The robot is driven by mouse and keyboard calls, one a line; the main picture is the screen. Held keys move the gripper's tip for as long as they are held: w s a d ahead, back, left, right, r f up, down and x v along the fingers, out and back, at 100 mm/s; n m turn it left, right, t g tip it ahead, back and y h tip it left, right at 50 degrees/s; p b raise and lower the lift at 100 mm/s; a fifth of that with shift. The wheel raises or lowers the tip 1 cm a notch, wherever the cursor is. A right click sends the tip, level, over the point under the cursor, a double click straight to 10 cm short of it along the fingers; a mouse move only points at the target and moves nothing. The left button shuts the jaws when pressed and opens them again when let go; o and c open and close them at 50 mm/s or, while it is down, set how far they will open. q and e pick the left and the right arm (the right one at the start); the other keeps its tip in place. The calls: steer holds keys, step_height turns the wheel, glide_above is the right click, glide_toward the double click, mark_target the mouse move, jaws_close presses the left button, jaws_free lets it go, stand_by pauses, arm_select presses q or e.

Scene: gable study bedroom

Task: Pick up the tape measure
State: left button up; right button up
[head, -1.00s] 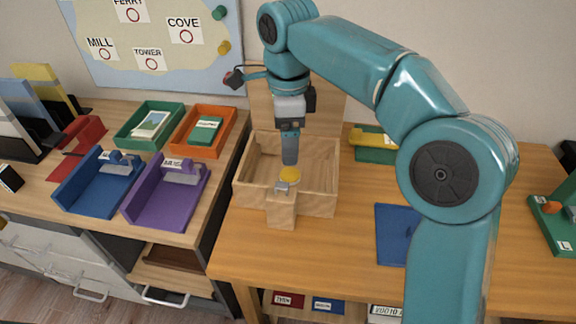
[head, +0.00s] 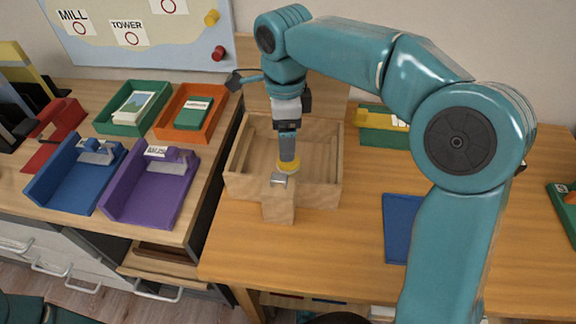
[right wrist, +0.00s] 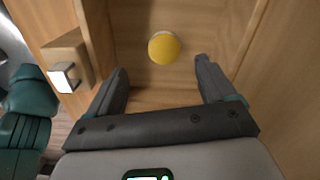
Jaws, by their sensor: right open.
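A yellow round thing, which looks like the tape measure (head: 289,168), is at the open wooden box (head: 325,195) on the desk, near the box's front wall. In the right wrist view the yellow disc (right wrist: 164,47) lies against bare wood, just beyond and between the fingertips. My left gripper is not in view.
A wooden block (head: 279,205) with a metal piece juts from the box front. Blue (head: 75,175) and purple (head: 150,190) trays stand left on another surface, with green and orange trays behind. A blue flat item (head: 400,225) lies right of the box. Desk front is clear.

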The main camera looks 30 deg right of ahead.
mark_target(288, 164)
step_height(288, 164, down, 3)
steer(key=shift+r, duration=0.1)
steer(key=f+b, duration=0.1)
steer(key=f, duration=0.1)
steer(key=f+b, duration=0.1)
steer(key=f, duration=0.1)
steer(key=shift+w+d, duration=0.15)
steer(key=shift+d, duration=0.25)
steer(key=shift+f, duration=0.5)
steer(key=c, duration=1.1)
